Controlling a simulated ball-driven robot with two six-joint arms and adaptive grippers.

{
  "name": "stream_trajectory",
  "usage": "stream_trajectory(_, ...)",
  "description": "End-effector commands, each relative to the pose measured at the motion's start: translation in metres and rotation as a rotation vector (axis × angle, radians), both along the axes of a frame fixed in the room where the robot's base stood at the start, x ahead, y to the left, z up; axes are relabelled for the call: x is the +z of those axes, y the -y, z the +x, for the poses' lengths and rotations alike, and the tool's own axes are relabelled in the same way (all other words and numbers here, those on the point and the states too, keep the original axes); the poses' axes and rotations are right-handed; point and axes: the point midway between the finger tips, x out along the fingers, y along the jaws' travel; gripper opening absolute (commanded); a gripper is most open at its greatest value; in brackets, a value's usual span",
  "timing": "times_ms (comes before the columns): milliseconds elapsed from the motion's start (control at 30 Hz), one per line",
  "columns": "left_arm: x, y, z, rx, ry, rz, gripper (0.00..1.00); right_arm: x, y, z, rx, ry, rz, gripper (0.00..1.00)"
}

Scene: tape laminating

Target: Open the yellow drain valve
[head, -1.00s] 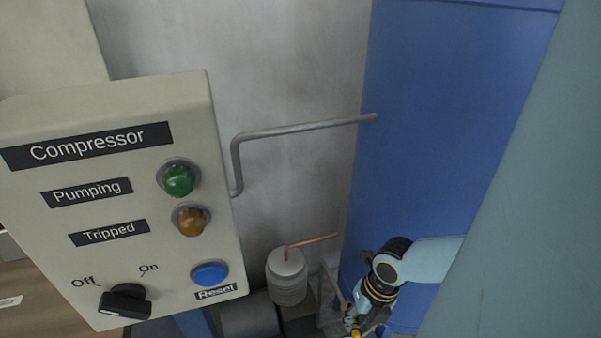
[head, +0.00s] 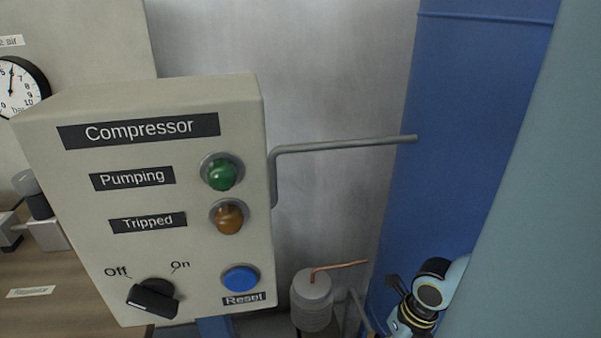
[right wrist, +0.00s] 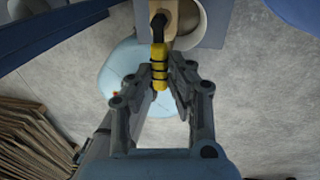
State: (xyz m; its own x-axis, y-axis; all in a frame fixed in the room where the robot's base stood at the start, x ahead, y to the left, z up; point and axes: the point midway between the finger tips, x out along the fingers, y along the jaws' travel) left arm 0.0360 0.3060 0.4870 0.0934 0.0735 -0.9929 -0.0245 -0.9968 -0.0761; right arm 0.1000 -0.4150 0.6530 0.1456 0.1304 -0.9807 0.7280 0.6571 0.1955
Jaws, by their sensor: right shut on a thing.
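The yellow drain valve handle (right wrist: 160,72) shows in the right wrist view, hanging from a dark fitting (right wrist: 159,28) at the top. My right gripper (right wrist: 163,84) is shut on the handle, with one finger on each side of it. In the head view only part of my right arm (head: 418,305) shows at the lower right, in front of the blue tank (head: 455,130). The valve and my right fingers are out of that view. My left gripper is in neither view.
The compressor panel (head: 141,205) stands at the left, with green and amber lamps, a blue reset button (head: 240,279) and a black knob (head: 153,299). A grey pipe (head: 345,144) runs to the tank. Cardboard sheets (right wrist: 32,140) lie at lower left in the wrist view.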

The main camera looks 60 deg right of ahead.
Motion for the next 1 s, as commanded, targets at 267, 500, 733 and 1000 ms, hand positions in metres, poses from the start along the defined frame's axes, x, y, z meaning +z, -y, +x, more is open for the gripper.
stream_trajectory(267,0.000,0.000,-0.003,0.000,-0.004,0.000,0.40,0.000,0.000,-0.001,0.001,-0.001,0.000,0.39)
stream_trajectory(500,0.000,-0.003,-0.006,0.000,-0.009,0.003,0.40,0.002,0.001,-0.001,0.001,-0.001,0.000,0.39)
stream_trajectory(733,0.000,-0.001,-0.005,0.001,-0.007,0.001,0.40,0.035,0.005,-0.007,0.008,-0.004,-0.002,0.39)
stream_trajectory(1000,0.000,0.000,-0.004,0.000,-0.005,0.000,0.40,0.093,0.012,-0.016,0.011,-0.006,-0.001,0.39)
